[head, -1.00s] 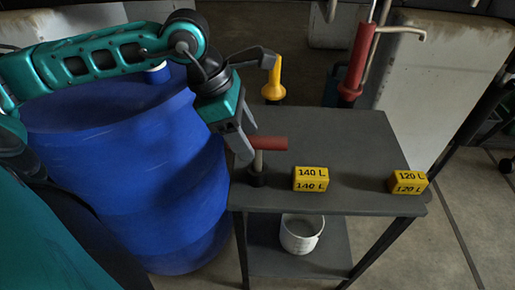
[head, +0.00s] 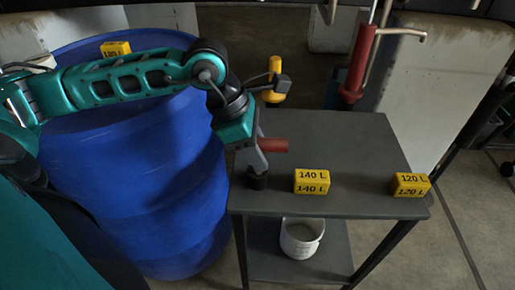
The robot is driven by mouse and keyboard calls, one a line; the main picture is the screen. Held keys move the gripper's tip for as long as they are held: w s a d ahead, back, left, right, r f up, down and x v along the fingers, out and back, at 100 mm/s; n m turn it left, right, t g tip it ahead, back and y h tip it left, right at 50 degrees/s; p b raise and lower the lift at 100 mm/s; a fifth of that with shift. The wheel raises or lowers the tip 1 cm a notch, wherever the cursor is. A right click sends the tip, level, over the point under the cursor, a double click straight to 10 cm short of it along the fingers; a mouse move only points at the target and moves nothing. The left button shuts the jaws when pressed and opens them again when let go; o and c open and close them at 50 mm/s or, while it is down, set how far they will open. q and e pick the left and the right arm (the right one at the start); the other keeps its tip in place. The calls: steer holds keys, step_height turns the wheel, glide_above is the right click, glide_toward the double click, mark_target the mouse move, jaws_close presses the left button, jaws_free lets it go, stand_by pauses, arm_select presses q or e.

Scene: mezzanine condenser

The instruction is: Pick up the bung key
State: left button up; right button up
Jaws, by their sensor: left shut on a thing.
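The bung key has a red crossbar handle (head: 274,145) and a dark round foot (head: 257,180), and stands upright at the near left of the grey table (head: 350,145). My left gripper (head: 258,158) reaches down over it from the left. It is shut on the key just below the handle. The fingers hide most of the key's shank. The foot appears to be still on the tabletop. My right gripper is out of view.
A large blue drum (head: 125,190) stands left of the table, with a yellow block (head: 116,48) on top. Yellow blocks marked 140 L (head: 311,182) and 120 L (head: 410,185) sit on the table. A yellow-handled tool (head: 273,84) and red pump (head: 358,62) stand behind. A white bucket (head: 301,238) is below.

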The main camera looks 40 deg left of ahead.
arm_select(q)
jaws_close()
